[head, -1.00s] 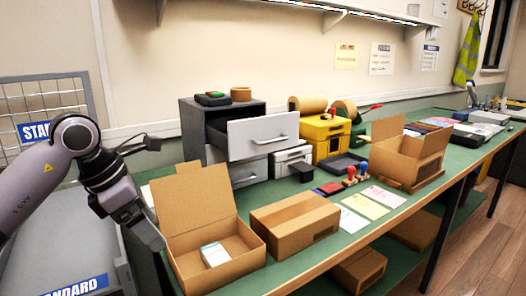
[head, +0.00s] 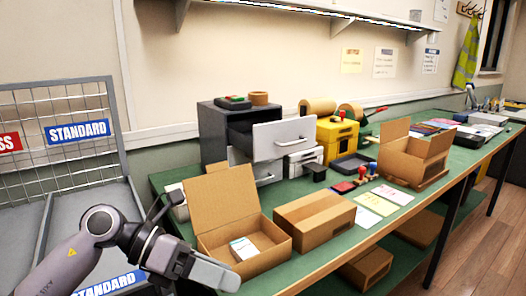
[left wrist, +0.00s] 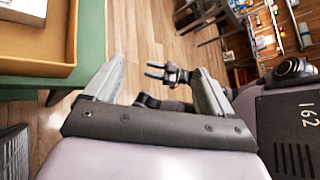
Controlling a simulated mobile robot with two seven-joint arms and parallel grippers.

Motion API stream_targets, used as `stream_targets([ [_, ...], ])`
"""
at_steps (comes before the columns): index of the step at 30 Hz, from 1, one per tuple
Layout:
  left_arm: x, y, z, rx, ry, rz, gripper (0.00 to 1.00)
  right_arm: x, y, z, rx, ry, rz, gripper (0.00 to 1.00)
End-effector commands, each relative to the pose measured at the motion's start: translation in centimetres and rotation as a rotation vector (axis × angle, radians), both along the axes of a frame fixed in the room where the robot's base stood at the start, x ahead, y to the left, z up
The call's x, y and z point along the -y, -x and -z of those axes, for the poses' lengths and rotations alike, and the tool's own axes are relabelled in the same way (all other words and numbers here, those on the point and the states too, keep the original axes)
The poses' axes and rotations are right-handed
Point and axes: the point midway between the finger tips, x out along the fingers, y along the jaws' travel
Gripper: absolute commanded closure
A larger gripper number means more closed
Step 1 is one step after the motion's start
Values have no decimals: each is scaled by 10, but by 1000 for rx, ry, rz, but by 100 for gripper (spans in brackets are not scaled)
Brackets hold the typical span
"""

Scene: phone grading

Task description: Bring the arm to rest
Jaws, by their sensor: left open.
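My left gripper (head: 212,272) is at the lower left of the head view, left of and in front of the open cardboard box. My right gripper is not in the head view.
An open cardboard box (head: 212,240) holding a small white box (head: 243,248) stands on the green bench (head: 335,262) close to my left gripper. A closed carton (head: 313,219) is beside it. A wire-mesh rack with a STANDARD sign (head: 78,132) is at left.

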Motion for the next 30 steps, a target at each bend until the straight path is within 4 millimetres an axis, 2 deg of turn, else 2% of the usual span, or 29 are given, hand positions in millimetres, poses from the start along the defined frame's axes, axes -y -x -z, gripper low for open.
stream_targets([
  [1,12,9,-3,-74,118,-18,16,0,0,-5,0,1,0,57],
  [3,23,16,-10,-173,280,-61,16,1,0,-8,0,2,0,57],
  [6,29,19,-18,-330,498,-146,16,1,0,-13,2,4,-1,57],
  [10,21,15,-22,-555,762,-295,16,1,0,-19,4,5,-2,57],
  [14,-1,5,-10,-798,996,-487,16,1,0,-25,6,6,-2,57],
  [17,-24,-1,14,-994,1152,-659,16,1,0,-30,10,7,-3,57],
  [20,-50,0,50,-1196,1286,-854,16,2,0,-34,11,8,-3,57],
  [23,-75,12,95,-1402,1393,-1067,16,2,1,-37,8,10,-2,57],
  [26,-98,37,145,-1607,1473,-1294,16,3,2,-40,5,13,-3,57],
  [27,-105,50,165,-1687,1495,-1385,16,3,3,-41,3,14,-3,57],
  [30,-119,88,208,-1865,1529,-1594,16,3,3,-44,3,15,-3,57],
])
